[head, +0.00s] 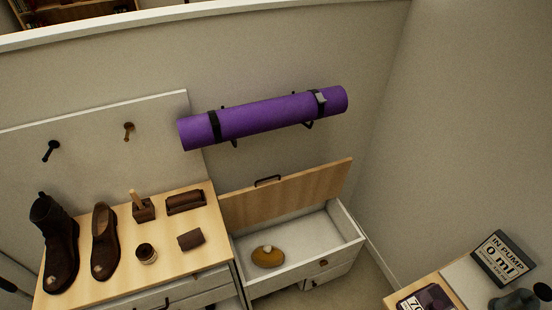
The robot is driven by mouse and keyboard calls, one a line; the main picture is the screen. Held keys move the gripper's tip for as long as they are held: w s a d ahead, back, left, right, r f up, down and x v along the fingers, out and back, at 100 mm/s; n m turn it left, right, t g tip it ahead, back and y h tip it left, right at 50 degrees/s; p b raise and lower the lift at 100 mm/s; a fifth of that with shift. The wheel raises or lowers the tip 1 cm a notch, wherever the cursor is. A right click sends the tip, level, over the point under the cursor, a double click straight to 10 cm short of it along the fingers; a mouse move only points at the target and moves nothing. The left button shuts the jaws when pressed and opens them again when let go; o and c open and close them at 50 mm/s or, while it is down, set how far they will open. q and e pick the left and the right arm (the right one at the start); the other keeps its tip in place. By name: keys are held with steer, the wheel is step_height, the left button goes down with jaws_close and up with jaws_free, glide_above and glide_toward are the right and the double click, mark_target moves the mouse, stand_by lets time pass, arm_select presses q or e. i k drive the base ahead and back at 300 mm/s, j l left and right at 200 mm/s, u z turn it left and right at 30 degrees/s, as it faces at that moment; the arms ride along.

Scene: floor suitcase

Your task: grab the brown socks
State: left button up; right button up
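A rounded mustard-brown bundle (267,257) with a small pale patch on top lies on the floor of an open white bench box. It looks like the rolled brown socks, though its fabric is too small to make out. The white box (345,222) has its wooden lid (290,190) raised at the back, so the bundle is uncovered from above. Neither gripper can be made out in the head view, and nothing is touching the bundle.
Left of the box, a wooden-topped cabinet (110,285) carries a tall dark boot (60,245), a brown shoe (104,243) and small brown items. A purple rolled mat (265,118) hangs on the wall above.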

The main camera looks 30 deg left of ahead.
mark_target(191, 239)
steer(key=u, duration=1.9)
